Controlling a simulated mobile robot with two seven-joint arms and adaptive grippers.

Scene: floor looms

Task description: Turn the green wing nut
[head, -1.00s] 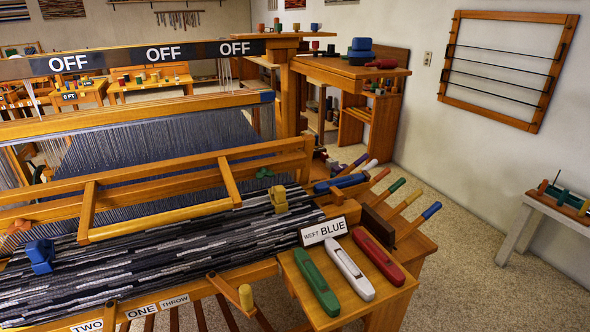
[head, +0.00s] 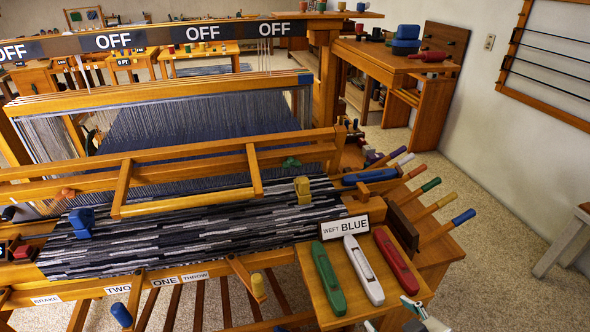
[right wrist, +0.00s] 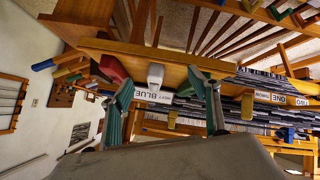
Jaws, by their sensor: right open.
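The green wing nut (head: 291,162) sits on the wooden beam of the loom, right of the middle in the head view. It is small there, and I cannot make it out in the right wrist view. My right gripper (head: 412,312) only just enters the head view at the bottom right, in front of the shuttle shelf and well away from the nut. In the right wrist view my right gripper (right wrist: 161,92) has its two teal fingers spread wide with nothing held. My left gripper is not in view.
A shelf (head: 322,299) at the loom's front right carries a green shuttle (head: 328,279), a white shuttle (head: 363,271) and a red shuttle (head: 396,262), with a BLUE sign (head: 345,228) behind. Several coloured handles stick out at the right. A yellow clip (head: 302,190) stands on the cloth.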

